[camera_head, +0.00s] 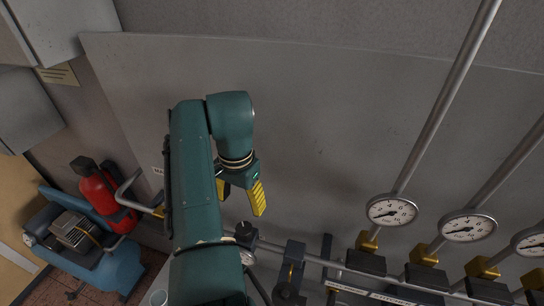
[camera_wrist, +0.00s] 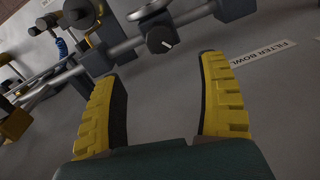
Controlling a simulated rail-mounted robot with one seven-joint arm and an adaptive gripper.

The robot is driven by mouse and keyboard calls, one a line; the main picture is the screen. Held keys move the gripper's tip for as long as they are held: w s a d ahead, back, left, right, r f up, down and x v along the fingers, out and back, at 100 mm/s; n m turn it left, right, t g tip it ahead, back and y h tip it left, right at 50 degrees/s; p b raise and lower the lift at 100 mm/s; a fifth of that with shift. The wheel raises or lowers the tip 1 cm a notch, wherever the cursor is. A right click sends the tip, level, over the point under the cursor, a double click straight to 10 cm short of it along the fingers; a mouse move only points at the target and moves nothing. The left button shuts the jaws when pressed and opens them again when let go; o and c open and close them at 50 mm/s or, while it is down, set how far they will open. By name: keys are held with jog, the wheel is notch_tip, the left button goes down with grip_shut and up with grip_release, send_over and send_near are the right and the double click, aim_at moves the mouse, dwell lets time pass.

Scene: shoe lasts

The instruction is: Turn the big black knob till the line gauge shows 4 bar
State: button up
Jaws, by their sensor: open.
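The black knob (camera_head: 246,231) with a white pointer mark sits on the grey pipe, just below my gripper (camera_head: 240,195) in the head view. It also shows in the wrist view (camera_wrist: 162,40), beyond and between my fingertips. My gripper (camera_wrist: 158,72) is open and empty, its yellow ribbed fingers apart and not touching the knob. A small round gauge (camera_head: 246,257) is partly hidden beside my arm; its reading cannot be made out. I cannot tell if it is the line gauge.
Several white-faced gauges, such as one at the right (camera_head: 392,209), stand on brass fittings over black blocks. A grey pipe (camera_head: 318,262) runs along the panel. A red extinguisher (camera_head: 104,196) and a blue compressor (camera_head: 112,268) stand at left. The upper panel (camera_head: 330,120) is clear.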

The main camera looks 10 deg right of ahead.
notch_tip(320, 180, up, 4)
jog(key=r+p, duration=0.1)
jog(key=w+d+f+n+t+p, duration=0.1)
jog(key=w+d+f+t+p, duration=0.15)
jog(key=d+f+t, duration=0.4)
jog(key=s+r+n+t, duration=0.1)
jog(key=s+r+t, duration=0.1)
jog(key=r, duration=0.4)
jog(key=s+r+n+t, duration=0.1)
jog(key=s+r+t, duration=0.2)
jog(key=r+t, duration=0.2)
jog(key=s+r+n+t+p, duration=0.1)
jog(key=s+r+t, duration=0.2)
jog(key=r, duration=0.5)
jog(key=shift+s+a+n, duration=0.2)
jog(key=shift+a+n, duration=0.05)
jog(key=shift+n, duration=0.15)
jog(key=shift+f, duration=0.1)
